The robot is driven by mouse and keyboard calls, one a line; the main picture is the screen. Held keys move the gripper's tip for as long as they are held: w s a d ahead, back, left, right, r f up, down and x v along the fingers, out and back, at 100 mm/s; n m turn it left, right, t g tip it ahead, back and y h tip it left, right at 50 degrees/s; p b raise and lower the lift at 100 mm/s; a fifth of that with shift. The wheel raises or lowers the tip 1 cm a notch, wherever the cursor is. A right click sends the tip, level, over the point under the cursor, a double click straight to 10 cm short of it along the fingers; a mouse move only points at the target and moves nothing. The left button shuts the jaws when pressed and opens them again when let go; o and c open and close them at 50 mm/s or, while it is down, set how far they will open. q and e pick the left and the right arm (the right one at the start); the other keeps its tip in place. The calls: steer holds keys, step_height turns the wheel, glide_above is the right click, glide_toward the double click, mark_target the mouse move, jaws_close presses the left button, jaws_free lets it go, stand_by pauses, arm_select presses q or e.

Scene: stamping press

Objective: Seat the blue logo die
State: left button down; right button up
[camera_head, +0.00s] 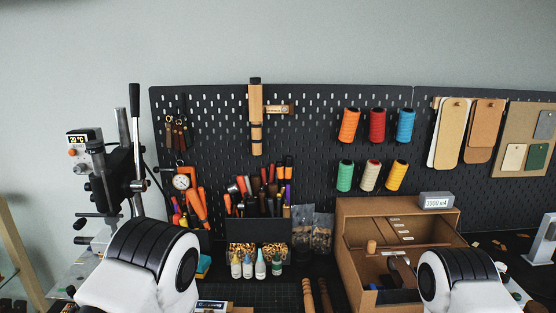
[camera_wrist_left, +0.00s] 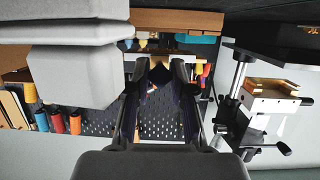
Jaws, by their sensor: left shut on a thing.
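My left gripper (camera_wrist_left: 160,72) shows in the left wrist view, where the scene appears upside down. It is shut on a small brass-coloured piece (camera_wrist_left: 159,75), mostly hidden between the fingers. I cannot tell from its visible part whether it is the blue logo die. The stamping press (camera_head: 122,165) stands at the left in the head view, with a long lever and a temperature display. It also shows in the left wrist view (camera_wrist_left: 238,80), at the right and apart from the gripper. My right gripper is in neither view.
A black pegboard (camera_head: 225,125) with thread spools and tools stands behind the bench. A tool holder (camera_head: 262,228), several small bottles (camera_head: 260,268) and a brown open organizer (camera_head: 350,240) crowd the back. A dark cutting mat (camera_head: 262,296) lies in front.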

arm_select(q)
steer(key=shift+s+f+b, duration=0.15)
steer(key=shift+f+b, duration=0.15)
steer(key=shift+b, duration=0.05)
stand_by(1.1)
steer(key=shift+f, duration=0.15)
steer(key=shift+r, duration=0.4)
steer(key=r+p, duration=0.2)
steer(key=p, duration=0.1)
steer(key=shift+w+a, duration=0.1)
steer(key=shift+w, duration=0.25)
steer(key=r, duration=0.2)
steer(key=r+p, duration=0.1)
steer(key=r, duration=0.3)
steer(key=shift+s+r, duration=0.2)
steer(key=shift+s, duration=0.05)
steer(key=s+f+b, duration=0.1)
steer(key=f+b, duration=0.1)
steer(key=s+a+f+b, duration=0.1)
steer(key=s+f+b, duration=0.1)
steer(key=f+b, duration=0.1)
steer(key=s+f+b, duration=0.2)
steer(key=shift+a+f, duration=0.15)
steer(key=shift+a, duration=0.2)
steer(key=shift+s+r, duration=0.15)
steer(key=shift+r, duration=0.05)
steer(key=shift+w+f, duration=0.1)
steer(key=shift+w, duration=0.1)
